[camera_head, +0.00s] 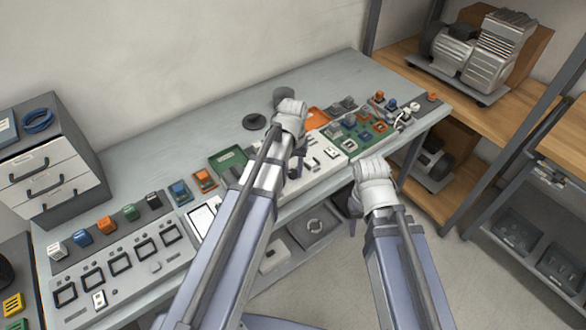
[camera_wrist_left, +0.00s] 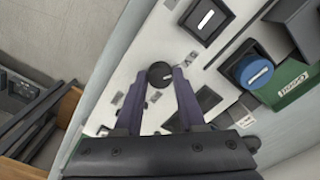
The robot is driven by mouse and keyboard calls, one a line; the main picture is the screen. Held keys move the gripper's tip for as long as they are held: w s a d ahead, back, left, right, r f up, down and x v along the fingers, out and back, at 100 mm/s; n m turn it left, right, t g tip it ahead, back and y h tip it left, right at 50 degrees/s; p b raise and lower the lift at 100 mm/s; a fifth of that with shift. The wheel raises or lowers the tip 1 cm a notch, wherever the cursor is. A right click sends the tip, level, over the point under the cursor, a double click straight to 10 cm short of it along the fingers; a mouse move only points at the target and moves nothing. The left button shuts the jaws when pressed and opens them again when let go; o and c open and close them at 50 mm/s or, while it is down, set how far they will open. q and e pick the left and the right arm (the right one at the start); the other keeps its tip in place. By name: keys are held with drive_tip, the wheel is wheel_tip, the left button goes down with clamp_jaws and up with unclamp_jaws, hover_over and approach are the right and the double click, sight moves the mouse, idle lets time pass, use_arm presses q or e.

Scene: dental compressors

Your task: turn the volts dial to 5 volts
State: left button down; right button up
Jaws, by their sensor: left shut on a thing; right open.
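The volts dial (camera_wrist_left: 159,73) is a small round black knob with a light pointer mark, set on a white panel (camera_wrist_left: 163,38). My left gripper (camera_wrist_left: 158,80) is shut on the dial, with one purple finger on each side of it in the left wrist view. In the head view my left gripper (camera_head: 297,168) reaches down at the panel's front part, and the dial is hidden there. Scale markings around the dial are too small to read. My right gripper (camera_head: 354,206) is open and empty, in front of the bench edge.
The grey bench (camera_head: 140,160) carries several coloured blocks and panels. A drawer unit (camera_head: 50,165) stands at the left, and wooden shelves (camera_head: 520,95) with a compressor (camera_head: 478,55) at the right.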

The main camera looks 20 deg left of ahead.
sight(293, 172)
use_arm(q)
drive_tip(key=shift+n, duration=0.4)
drive_tip(key=c, duration=0.5)
unclamp_jaws()
drive_tip(key=shift+r, duration=0.1)
wheel_tip(293, 172, up, 8)
drive_tip(key=p, duration=0.8)
drive_tip(key=shift+f, duration=0.2)
